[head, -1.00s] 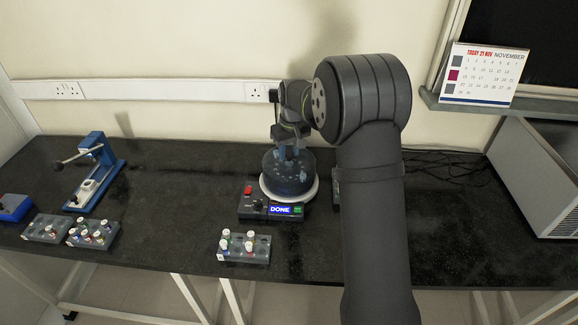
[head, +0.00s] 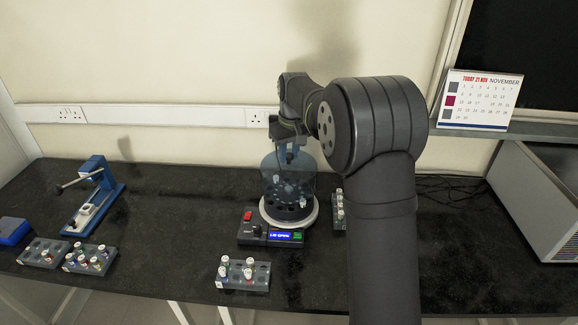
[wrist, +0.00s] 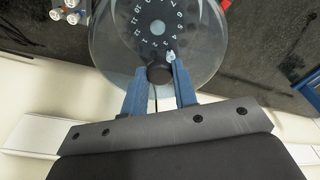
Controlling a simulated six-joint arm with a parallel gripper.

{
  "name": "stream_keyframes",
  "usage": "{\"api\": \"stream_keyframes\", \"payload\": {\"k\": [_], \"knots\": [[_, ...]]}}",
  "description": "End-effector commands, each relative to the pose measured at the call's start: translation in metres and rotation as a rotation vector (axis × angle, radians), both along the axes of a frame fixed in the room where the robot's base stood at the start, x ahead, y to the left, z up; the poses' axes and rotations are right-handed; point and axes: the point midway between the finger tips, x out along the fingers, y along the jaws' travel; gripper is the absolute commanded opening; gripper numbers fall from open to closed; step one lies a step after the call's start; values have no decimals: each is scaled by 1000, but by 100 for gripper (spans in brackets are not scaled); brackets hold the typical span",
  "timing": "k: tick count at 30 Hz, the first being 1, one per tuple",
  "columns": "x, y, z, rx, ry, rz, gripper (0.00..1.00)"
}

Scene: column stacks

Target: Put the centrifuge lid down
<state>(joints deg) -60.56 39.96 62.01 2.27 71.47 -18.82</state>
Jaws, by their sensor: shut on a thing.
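The centrifuge lid (head: 275,172) is a clear bluish dome, raised above the centrifuge (head: 262,231). My gripper (head: 289,155) is shut on the lid's dark knob, which the wrist view shows between the blue fingers of the gripper (wrist: 159,78). The lid (wrist: 102,45) also fills the top of the wrist view, with the numbered rotor showing through it. The centrifuge's white round rim and rotor with tubes show beneath the lid. Its blue display appears to read "LID OPEN".
Tube racks stand in front of the centrifuge (head: 243,274) and at the left (head: 91,259). Another rack (head: 340,212) is just right of the centrifuge, partly hidden by my arm. A blue lever press (head: 97,190) stands further left. The bench between press and centrifuge is clear.

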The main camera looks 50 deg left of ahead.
Motion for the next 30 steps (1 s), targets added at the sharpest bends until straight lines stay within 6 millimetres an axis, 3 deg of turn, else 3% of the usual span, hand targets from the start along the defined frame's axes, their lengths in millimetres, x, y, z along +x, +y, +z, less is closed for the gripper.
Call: {"api": "stream_keyframes", "payload": {"k": [4, 20, 25, 30], "knots": [[0, 0, 15, 1, 0, 0, 0], [-1, -2, 16, 1, 0, -1, 0], [-9, -22, 18, 1, -1, -13, 0], [-29, -66, 16, 1, -1, -38, 0]]}}
